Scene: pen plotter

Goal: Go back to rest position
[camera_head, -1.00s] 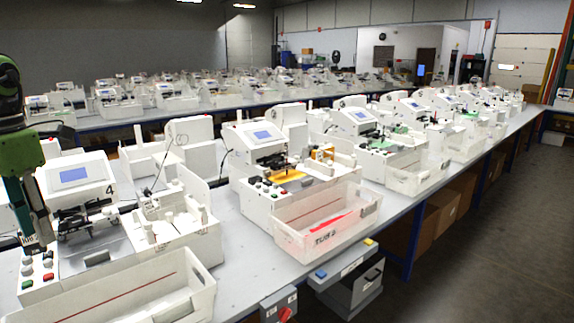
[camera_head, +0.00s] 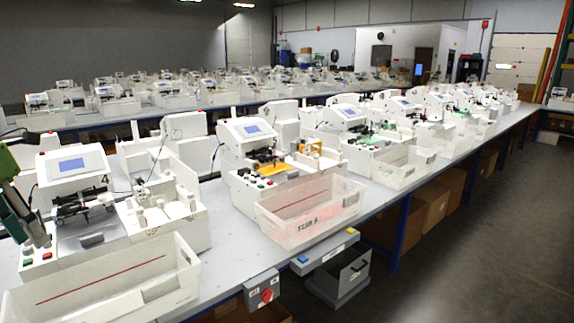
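My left gripper (camera_head: 34,241) is at the left edge, below a green arm part. It hangs in front of the left side of the white plotter marked 4 (camera_head: 76,172), near its front buttons. Its dark fingers are small and seen side-on, so I cannot tell whether they are open or shut. I see nothing held in it. My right gripper is not in view.
An empty-looking white bin (camera_head: 165,286) stands before plotter 4. A second plotter (camera_head: 246,136) with a yellow piece (camera_head: 270,168) and a labelled bin (camera_head: 318,231) stands to the right. A red knob box (camera_head: 262,292) is at the table edge. The floor at right is clear.

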